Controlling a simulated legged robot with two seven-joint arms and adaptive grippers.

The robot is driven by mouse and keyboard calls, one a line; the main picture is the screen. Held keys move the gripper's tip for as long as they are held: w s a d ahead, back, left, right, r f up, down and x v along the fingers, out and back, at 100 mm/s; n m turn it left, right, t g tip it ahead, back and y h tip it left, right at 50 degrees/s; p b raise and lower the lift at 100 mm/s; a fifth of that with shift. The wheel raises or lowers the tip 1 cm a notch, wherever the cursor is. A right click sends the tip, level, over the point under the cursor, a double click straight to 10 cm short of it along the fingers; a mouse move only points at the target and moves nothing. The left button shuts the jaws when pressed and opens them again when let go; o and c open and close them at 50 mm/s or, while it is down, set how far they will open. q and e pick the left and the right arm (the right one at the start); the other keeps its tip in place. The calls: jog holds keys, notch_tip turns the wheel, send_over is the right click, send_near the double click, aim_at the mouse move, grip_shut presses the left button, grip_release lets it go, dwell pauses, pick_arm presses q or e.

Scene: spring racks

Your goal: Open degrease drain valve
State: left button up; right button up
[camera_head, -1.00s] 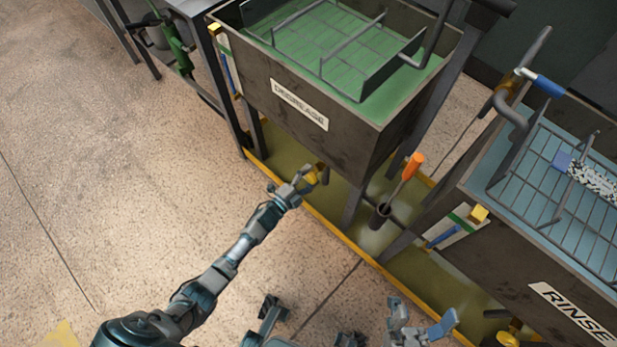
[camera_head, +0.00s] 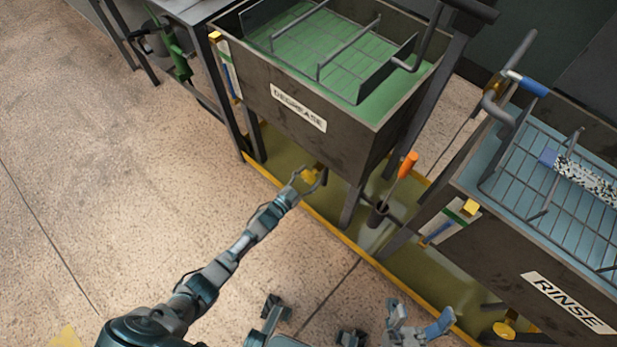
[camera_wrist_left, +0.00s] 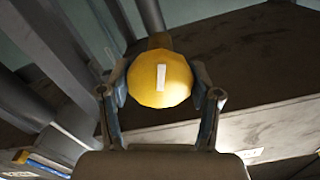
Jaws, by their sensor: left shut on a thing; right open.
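The degrease tank (camera_head: 330,150) is dark, with green liquid and a "DEGREASE" label (camera_head: 299,107). Its drain valve has a round yellow knob (camera_head: 309,176) low under the tank's front. In the left wrist view the yellow knob (camera_wrist_left: 160,80) sits between the two fingers and carries a white mark that stands upright in the picture. My left gripper (camera_head: 311,181) is shut on the knob, with a finger on each side. The valve body behind the knob is mostly hidden. My right gripper (camera_head: 420,325) is open and empty at the bottom of the head view.
The rinse tank (camera_head: 500,250) stands at the right, with its own yellow knob (camera_head: 503,330) below. An orange-handled tool (camera_head: 407,163) stands in a dark holder (camera_head: 377,213) between the tanks. A yellow-edged floor tray (camera_head: 330,232) runs under both. The floor at left is clear.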

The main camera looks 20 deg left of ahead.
pick_arm(q)
jog(key=shift+s+a+f+n, duration=0.1)
jog(key=shift+a+f+n, duration=0.05)
jog(key=shift+f+n, duration=0.25)
jog(key=o, duration=1.1)
jog(key=shift+o, duration=0.2)
jog(key=shift+r, duration=0.15)
jog(key=shift+s, duration=0.1)
jog(key=v, duration=1.1)
jog(key=shift+s+a, duration=0.2)
jog(key=shift+s, duration=0.1)
